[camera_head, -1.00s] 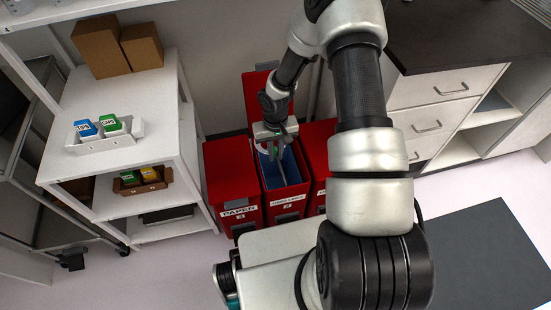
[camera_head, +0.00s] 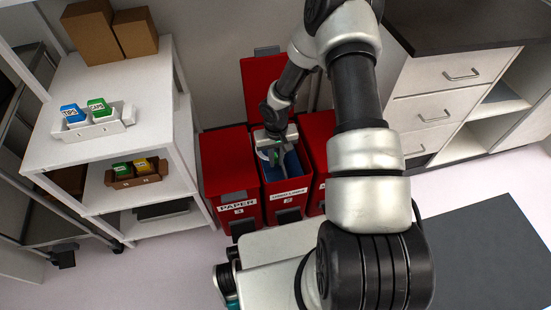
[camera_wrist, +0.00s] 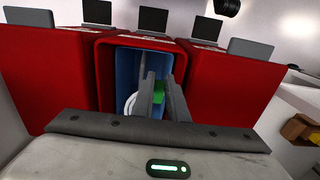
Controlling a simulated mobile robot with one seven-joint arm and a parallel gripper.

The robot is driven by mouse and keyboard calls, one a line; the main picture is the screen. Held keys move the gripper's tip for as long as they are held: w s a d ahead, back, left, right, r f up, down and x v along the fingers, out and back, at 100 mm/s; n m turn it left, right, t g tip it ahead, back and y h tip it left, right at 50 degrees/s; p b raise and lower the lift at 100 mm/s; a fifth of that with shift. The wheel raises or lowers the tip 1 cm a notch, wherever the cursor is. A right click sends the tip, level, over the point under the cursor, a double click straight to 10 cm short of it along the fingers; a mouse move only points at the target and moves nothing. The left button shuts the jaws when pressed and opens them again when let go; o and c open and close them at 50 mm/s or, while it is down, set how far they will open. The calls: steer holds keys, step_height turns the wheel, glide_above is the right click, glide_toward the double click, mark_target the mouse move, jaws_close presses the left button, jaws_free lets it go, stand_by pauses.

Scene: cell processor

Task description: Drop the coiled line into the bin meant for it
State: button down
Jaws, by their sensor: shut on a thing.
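My gripper (camera_head: 276,156) is shut on the coiled line and holds it at the mouth of the middle red bin (camera_head: 273,205). The coiled line (camera_head: 262,155) shows as a white loop beside the fingers, with green between or next to them. In the wrist view, my gripper's fingers (camera_wrist: 162,80) point into the bin's blue interior, with the white loop (camera_wrist: 130,104) at their left. The fingers hide part of the coil. The middle bin's lid stands open behind it. Its front label appears to read "USED LINES".
A shut red bin labelled "PAPER" (camera_head: 226,185) stands left, and another red bin (camera_head: 318,130) stands right, partly behind my arm. A white shelf (camera_head: 150,85) at left holds boxes and trays. Drawers (camera_head: 435,110) stand at right.

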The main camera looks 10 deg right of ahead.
steer(key=c, duration=1.7)
jaws_free()
steer(key=shift+o, duration=0.2)
steer(key=shift+r, duration=0.1)
step_height(320, 180, up, 17)
steer(key=p, duration=0.5)
steer(key=shift+r, duration=0.15)
